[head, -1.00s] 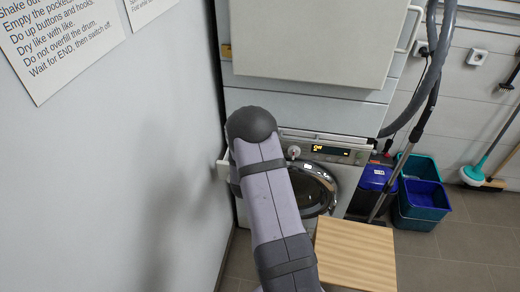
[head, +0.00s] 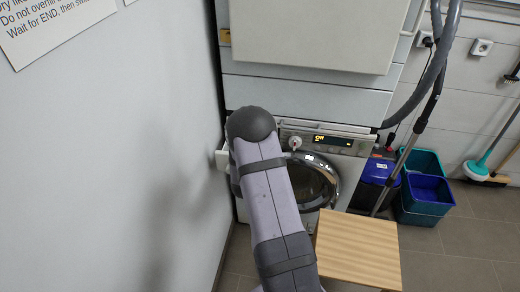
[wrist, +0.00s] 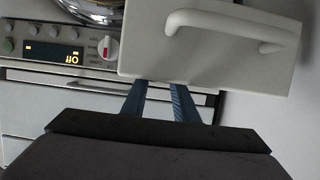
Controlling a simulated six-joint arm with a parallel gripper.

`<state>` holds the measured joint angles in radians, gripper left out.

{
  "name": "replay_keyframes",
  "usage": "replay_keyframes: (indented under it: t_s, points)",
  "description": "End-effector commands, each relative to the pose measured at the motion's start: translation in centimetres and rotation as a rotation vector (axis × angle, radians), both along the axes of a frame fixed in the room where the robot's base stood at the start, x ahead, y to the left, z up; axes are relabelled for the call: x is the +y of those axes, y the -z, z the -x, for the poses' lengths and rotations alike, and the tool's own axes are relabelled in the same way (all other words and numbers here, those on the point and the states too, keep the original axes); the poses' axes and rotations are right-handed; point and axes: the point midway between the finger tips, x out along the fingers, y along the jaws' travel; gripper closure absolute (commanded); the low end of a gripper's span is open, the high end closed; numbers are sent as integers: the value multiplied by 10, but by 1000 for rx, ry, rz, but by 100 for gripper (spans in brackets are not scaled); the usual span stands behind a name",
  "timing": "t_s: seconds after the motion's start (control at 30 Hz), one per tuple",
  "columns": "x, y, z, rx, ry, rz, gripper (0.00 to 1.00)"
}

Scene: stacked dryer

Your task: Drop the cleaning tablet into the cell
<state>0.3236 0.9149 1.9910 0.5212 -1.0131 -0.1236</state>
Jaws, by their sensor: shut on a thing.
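A white drawer front with a curved handle (wrist: 230,30) fills the upper right of the wrist view. The drawer (head: 223,160) also shows in the head view, standing out at the left of the washer (head: 345,180). The two blue-grey fingers of my gripper (wrist: 158,90) reach past the drawer front's near edge, and their tips are hidden behind it. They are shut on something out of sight. The cleaning tablet is not visible in any view, and the drawer's inside and its cells are hidden. In the head view, my own arm hides the gripper.
The washer's panel has a lit display (wrist: 58,57) and a red-white dial (wrist: 108,47). A dryer (head: 310,40) is stacked above. A wooden stool (head: 357,245) stands in front at the right. The wall (head: 100,170) is close on the left. Buckets (head: 425,195) stand further right.

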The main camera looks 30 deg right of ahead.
Motion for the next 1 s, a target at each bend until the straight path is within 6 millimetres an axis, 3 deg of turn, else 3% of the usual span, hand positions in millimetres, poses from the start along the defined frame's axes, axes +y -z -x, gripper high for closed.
replay_keyframes:
  t_s: [0.1,0.13,0.2,0.67,1.0]
  points:
    - [0,0,0,0,0,0,94]
    - [0,0,0,0,0,0,68]
    - [0,0,0,0,0,0,52]
    - [5,-2,4,0,-1,0,51]
    - [32,-16,30,-1,-3,1,51]
